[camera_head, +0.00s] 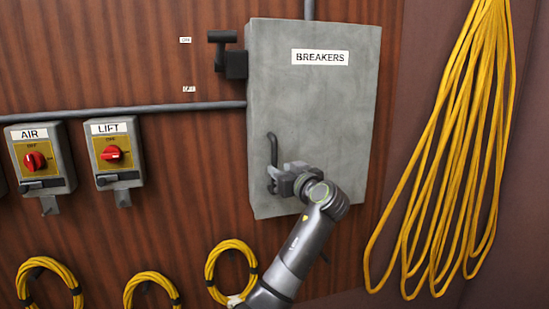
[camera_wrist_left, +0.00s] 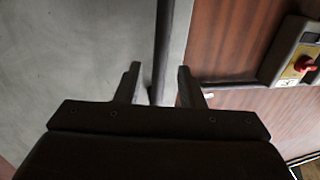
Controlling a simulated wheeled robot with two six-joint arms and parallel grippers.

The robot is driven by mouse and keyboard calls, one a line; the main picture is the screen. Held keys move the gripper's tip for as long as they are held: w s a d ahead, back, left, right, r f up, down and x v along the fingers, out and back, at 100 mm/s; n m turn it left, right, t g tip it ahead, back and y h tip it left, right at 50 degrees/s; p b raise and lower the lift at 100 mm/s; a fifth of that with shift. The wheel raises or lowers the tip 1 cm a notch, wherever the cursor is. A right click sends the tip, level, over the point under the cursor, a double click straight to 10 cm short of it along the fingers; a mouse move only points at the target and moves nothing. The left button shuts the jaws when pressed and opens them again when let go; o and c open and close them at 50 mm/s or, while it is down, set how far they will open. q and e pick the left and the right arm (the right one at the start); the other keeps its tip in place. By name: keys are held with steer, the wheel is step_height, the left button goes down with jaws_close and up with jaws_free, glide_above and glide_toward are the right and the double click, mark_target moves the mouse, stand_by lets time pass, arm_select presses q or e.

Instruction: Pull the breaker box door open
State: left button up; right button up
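The grey breaker box (camera_head: 325,110), labelled BREAKERS, hangs on the wood wall, and its door looks closed flat. A dark vertical bar handle (camera_head: 273,148) is on the left side of its door. My left gripper (camera_head: 273,181) is at the lower part of this handle and hides some of it. In the left wrist view the two fingers of my left gripper (camera_wrist_left: 158,88) are apart, with the handle (camera_wrist_left: 163,45) running between them. Gaps show on both sides of the bar. My right gripper is in neither view.
A black lever switch (camera_head: 232,55) sticks out left of the box. AIR (camera_head: 40,158) and LIFT (camera_head: 114,153) switch boxes with red knobs are further left. Yellow cable (camera_head: 450,150) hangs at the right, and coiled yellow cables (camera_head: 230,268) hang below.

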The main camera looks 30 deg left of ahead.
mark_target(276, 166)
arm_select(q)
steer(key=shift+p+x, duration=0.65)
steer(key=shift+x, duration=1.7)
jaws_close()
